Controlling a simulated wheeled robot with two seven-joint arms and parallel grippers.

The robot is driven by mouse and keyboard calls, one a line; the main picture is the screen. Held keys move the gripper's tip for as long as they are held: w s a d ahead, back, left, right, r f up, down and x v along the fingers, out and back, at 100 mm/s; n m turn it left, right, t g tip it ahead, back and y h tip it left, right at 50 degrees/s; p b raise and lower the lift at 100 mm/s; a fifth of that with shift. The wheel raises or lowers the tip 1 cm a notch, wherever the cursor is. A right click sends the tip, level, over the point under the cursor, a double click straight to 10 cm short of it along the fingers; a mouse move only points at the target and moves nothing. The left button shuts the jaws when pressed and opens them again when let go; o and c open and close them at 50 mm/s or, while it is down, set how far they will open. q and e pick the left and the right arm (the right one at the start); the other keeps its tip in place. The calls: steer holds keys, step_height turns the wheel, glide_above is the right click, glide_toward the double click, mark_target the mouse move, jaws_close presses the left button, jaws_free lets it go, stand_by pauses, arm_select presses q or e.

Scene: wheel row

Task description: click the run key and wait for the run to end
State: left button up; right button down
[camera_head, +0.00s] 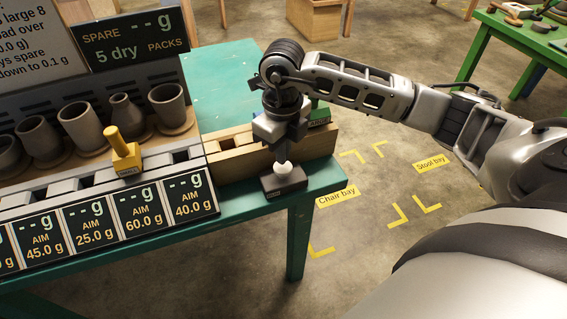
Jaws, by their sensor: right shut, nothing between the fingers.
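The key is a small dark box (286,184) with a round white button (284,169) on top, at the front right corner of the green table. A label on its front is too small to read. My right gripper (282,157) points down right over the white button, shut and empty. Its fingertips are at or just above the button; I cannot tell whether they touch it. My left gripper is not in view.
Several grey cups (83,126) stand in a row at the left, with a yellow-handled piece (123,151) in front. Panels below read "AIM" with weights; their top readouts show dashes. A wooden tray (240,158) lies behind the key.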

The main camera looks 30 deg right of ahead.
steer(key=shift+r+p, duration=1.7)
steer(key=shift+r, duration=0.9)
steer(key=shift+f, duration=0.1)
